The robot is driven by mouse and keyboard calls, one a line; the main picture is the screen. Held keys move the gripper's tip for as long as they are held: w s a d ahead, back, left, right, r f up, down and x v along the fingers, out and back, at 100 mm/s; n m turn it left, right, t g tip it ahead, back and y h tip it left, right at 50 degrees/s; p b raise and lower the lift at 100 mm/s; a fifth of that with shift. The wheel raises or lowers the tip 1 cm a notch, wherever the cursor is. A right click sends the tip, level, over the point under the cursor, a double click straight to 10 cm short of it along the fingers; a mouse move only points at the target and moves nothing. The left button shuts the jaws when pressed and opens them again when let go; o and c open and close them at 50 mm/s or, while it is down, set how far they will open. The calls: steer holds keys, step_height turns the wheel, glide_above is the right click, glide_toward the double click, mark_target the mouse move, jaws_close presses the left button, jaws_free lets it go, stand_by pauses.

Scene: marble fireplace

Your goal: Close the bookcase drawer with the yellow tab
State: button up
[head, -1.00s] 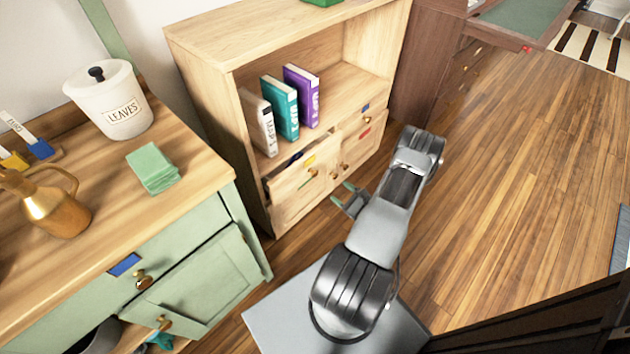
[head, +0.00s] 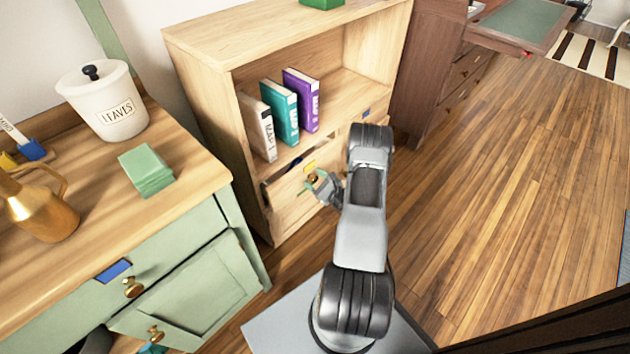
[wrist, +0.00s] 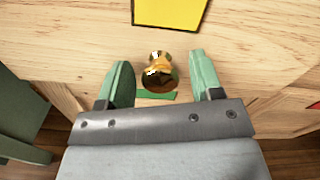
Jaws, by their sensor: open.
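The bookcase drawer (head: 287,190) with the yellow tab (head: 310,167) is at the lower left of the light wood bookcase. It stands partly out, with a dark gap along its top edge. In the wrist view the yellow tab (wrist: 170,12) is at the top, above a brass knob (wrist: 158,72) on the drawer front. My gripper (head: 317,181) is at the drawer front. In the wrist view its two green fingers (wrist: 158,85) are spread, with the knob between them in the picture. I cannot tell whether they touch the drawer.
Books (head: 284,110) stand on the shelf above the drawer. Wooden floor (head: 500,190) is clear at right.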

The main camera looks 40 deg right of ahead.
steer(key=shift+w, duration=0.1)
jaws_close()
stand_by(0.6)
